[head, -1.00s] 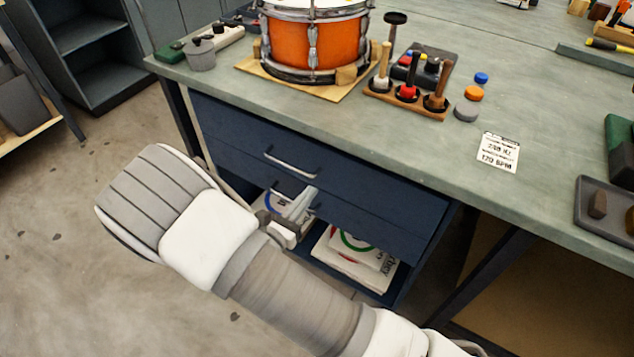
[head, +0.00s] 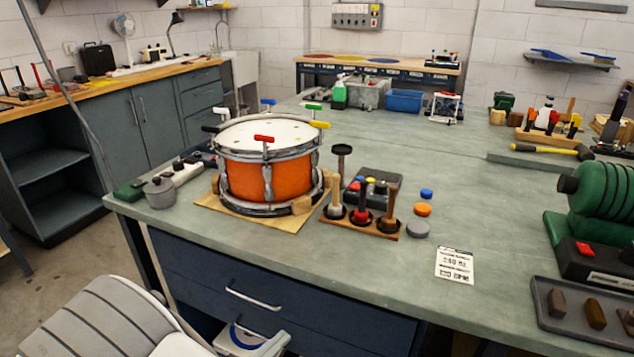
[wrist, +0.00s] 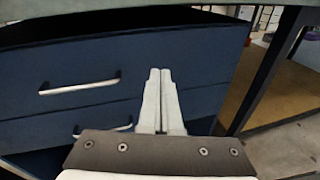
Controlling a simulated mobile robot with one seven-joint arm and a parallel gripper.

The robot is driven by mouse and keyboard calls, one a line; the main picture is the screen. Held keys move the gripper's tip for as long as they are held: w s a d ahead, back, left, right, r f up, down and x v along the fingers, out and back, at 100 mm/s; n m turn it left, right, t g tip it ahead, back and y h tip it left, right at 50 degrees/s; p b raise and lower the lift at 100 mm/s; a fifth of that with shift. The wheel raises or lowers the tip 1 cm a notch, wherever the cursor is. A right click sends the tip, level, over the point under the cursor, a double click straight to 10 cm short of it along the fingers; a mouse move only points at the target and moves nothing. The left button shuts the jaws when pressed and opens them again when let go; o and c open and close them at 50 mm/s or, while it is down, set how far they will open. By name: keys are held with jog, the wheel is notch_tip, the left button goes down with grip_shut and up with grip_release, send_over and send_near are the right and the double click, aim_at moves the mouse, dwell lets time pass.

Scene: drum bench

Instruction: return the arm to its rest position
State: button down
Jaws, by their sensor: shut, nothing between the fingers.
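My gripper (wrist: 160,80) shows in the wrist view with its two pale fingers side by side, shut and empty. It is in front of the blue drawer unit (wrist: 100,60), under the bench top. The upper drawer handle (wrist: 80,85) is to its left, and a lower handle shows partly behind the gripper mount. In the head view only part of my arm shows at the bottom left, in front of the drawers (head: 300,310); the fingers are out of that view.
The bench (head: 370,265) overhangs the drawers. On it stand an orange drum (head: 265,178), a mallet rack (head: 362,227), a label card (head: 454,265), a dark tray (head: 590,318) and a green machine (head: 605,205). Open floor (head: 60,275) lies left of the bench.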

jog(key=s+d+r+m+g+y, duration=0.4)
jog(key=s+d+r+m+g, duration=0.15)
jog(key=d+r+m, duration=0.45)
jog(key=s+d+r+m+g+y, duration=0.35)
jog(key=d+r+m+g, duration=0.4)
jog(key=d+m, duration=0.45)
jog(key=s+r+m+t+y+p, duration=0.2)
jog(key=r+m+t+p, duration=0.3)
jog(key=r+p, duration=1.4)
notch_tip(320, 180, up, 7)
jog(key=shift+s+d+f, duration=0.15)
jog(key=shift+s+f, duration=0.05)
jog(key=shift+s, duration=0.3)
